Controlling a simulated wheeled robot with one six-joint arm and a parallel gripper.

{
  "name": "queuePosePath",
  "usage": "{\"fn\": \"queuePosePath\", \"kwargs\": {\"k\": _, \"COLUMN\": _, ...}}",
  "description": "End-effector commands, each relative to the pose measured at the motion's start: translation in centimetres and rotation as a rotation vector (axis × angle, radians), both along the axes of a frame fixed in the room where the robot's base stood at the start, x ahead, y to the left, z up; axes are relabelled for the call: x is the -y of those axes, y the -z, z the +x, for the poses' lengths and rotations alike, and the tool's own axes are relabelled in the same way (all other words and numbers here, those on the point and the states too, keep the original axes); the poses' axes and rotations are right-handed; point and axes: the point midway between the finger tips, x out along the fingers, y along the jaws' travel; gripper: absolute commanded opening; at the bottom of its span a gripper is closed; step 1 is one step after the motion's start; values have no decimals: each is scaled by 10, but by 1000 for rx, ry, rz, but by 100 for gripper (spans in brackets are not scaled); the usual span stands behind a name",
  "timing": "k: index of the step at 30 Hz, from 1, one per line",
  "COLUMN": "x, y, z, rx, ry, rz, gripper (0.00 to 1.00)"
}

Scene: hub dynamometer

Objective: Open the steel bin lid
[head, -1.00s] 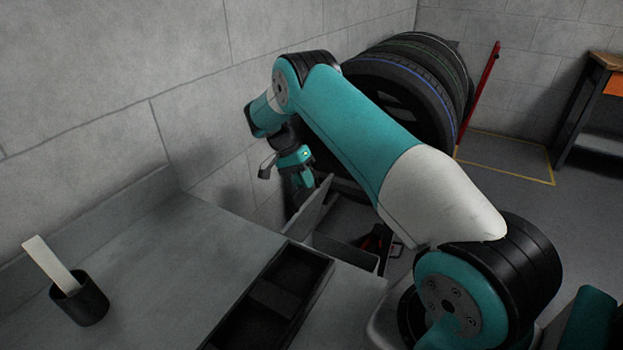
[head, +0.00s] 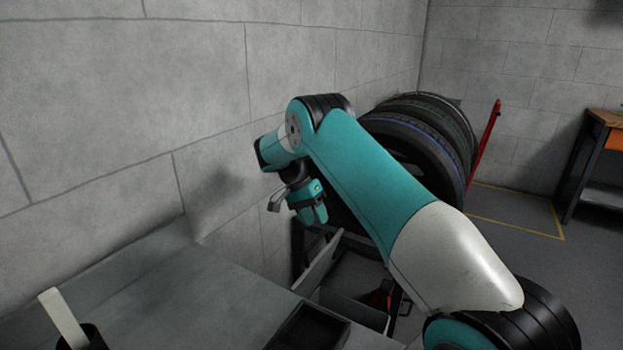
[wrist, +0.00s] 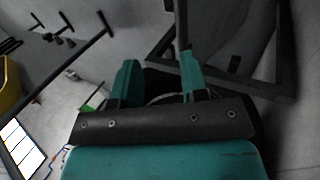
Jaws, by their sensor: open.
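In the head view a pale grey panel, which looks like the steel bin lid (head: 319,264), stands tilted up at the far end of the grey bench. Beside it on the right is an open box-like space with a low grey wall (head: 352,307), apparently the bin. My gripper (head: 313,214) is just above the panel's top edge, apart from it as far as I can tell. In the wrist view my gripper (wrist: 158,76) has its two teal fingers spread with nothing clearly held between them. A thin grey bar passes close behind the right finger; I cannot tell what it belongs to.
The grey bench (head: 190,300) fills the lower left, with a black cup (head: 92,338) and a dark tray (head: 310,328). A concrete wall stands close on the left. Tyres (head: 425,140) and a red post (head: 486,150) are behind my arm. Red items (head: 379,299) lie low beside the panel.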

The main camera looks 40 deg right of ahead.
Motion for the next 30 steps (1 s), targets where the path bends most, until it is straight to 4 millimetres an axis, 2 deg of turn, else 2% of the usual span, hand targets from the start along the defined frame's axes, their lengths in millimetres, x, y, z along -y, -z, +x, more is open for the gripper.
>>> {"fn": "queuePosePath", "kwargs": {"k": 1, "x": 0, "y": -21, "z": 2, "rx": 3, "ry": -1, "rz": -2, "gripper": 40}}
{"fn": "queuePosePath", "kwargs": {"k": 6, "x": -1, "y": -67, "z": 4, "rx": -2, "ry": -3, "rz": 1, "gripper": 40}}
{"fn": "queuePosePath", "kwargs": {"k": 15, "x": -2, "y": -117, "z": 7, "rx": -6, "ry": -4, "rz": 0, "gripper": 40}}
{"fn": "queuePosePath", "kwargs": {"k": 21, "x": -2, "y": -131, "z": 7, "rx": -7, "ry": -3, "rz": -1, "gripper": 40}}
{"fn": "queuePosePath", "kwargs": {"k": 30, "x": -3, "y": -133, "z": 7, "rx": -7, "ry": -3, "rz": -1, "gripper": 40}}
